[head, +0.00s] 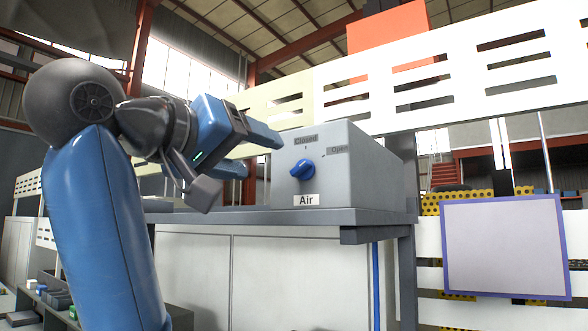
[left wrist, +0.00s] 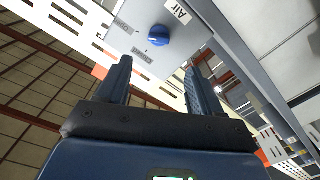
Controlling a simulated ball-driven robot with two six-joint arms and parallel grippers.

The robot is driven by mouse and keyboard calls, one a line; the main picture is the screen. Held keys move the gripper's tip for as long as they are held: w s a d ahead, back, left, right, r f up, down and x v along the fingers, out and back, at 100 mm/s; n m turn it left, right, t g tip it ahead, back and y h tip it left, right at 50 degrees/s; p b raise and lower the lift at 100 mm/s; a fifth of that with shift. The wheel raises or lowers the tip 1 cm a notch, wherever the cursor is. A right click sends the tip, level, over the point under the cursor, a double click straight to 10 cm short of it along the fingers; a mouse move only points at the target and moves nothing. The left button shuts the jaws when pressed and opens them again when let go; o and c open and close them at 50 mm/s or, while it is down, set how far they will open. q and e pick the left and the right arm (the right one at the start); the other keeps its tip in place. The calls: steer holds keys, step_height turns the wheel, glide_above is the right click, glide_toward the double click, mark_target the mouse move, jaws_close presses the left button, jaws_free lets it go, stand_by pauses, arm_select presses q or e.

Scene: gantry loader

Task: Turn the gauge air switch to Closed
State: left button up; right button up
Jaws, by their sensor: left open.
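The air switch is a round blue knob (head: 303,170) on the front of a grey box (head: 368,165). It also shows in the left wrist view (left wrist: 159,36). A "Closed" label (head: 306,139) is above the knob, an "Open" label (head: 339,150) is to its upper right, and an "Air" label (head: 306,200) is below. The knob's ridge seems to slant toward the upper right, on the Open side. My left gripper (head: 262,156) is open and empty, left of the knob and apart from it. In the left wrist view the knob lies beyond the fingertips (left wrist: 157,66). My right gripper is out of view.
The box stands on a grey bench top (head: 250,216) with white cabinet panels below. White slotted rails (head: 450,70) run behind the box. A purple-framed pale panel (head: 505,245) is at the right. The space before the box's front is clear apart from my left arm.

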mark_target(298, 168)
arm_select(q)
steer(key=p+x, duration=0.5)
steer(key=x, duration=0.4)
steer(key=shift+d, duration=0.2)
steer(key=shift+w+d, duration=0.25)
steer(key=shift+d, duration=0.1)
steer(key=shift+w, duration=0.15)
steer(key=c, duration=1.1)
steer(key=shift+o, duration=0.2)
